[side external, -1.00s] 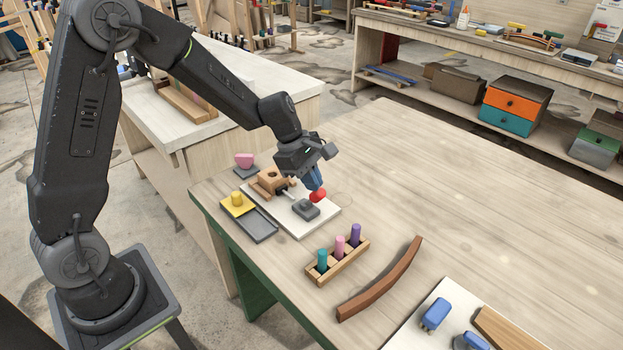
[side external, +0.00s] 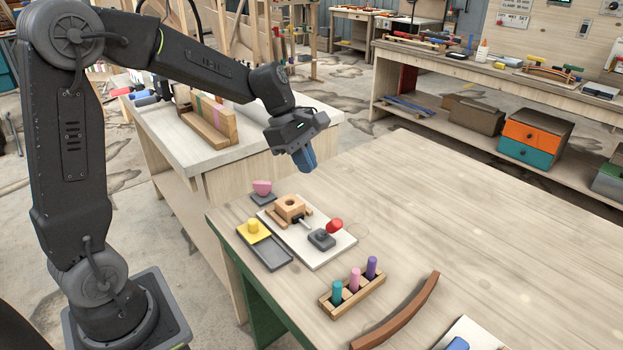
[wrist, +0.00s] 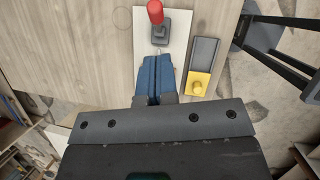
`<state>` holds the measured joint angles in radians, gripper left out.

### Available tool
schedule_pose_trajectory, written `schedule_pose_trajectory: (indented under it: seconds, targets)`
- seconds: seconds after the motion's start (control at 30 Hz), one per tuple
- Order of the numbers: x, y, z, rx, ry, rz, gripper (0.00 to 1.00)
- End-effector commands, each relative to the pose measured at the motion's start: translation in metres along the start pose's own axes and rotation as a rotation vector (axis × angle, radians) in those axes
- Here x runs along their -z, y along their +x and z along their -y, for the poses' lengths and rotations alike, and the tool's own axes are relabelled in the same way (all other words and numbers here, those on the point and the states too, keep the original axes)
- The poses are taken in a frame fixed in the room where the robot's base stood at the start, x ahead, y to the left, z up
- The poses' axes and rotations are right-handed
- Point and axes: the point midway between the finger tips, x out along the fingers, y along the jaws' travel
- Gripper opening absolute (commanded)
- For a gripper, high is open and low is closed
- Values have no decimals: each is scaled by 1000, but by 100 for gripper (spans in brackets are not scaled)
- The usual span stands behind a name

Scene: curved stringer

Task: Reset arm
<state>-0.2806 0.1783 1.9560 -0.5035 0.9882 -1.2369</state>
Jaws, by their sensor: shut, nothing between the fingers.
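My gripper (side external: 305,160) is shut and empty, with blue fingers pointing down. It hangs in the air above the far left part of the workbench, higher than the fixture board. In the wrist view the shut fingers (wrist: 156,72) show over the white board, hiding part of it. The white board (side external: 327,256) carries a wooden block with a hole (side external: 291,207) and a grey clamp base (side external: 321,239) with a red knob (side external: 334,226). The red knob (wrist: 155,12) also shows at the top of the wrist view.
A dark tray (side external: 271,253) with a yellow piece (side external: 253,227) lies left of the board. A pink piece (side external: 262,187) stands behind it. A rack (side external: 336,301) of coloured pegs and a curved brown strip (side external: 402,315) lie in front. The bench's right side is clear.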

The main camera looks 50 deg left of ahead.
Motion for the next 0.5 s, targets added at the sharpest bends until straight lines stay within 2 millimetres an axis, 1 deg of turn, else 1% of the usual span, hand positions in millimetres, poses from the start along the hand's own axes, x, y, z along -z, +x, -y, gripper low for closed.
schedule_pose_trajectory:
  seconds: [0.1,0.43,0.5]
  targets:
    - [-1,-7,0,-2,0,-1,0]
    - [-2,-7,1,-1,2,-1,0]
    - [-3,-9,3,-3,23,-6,0]
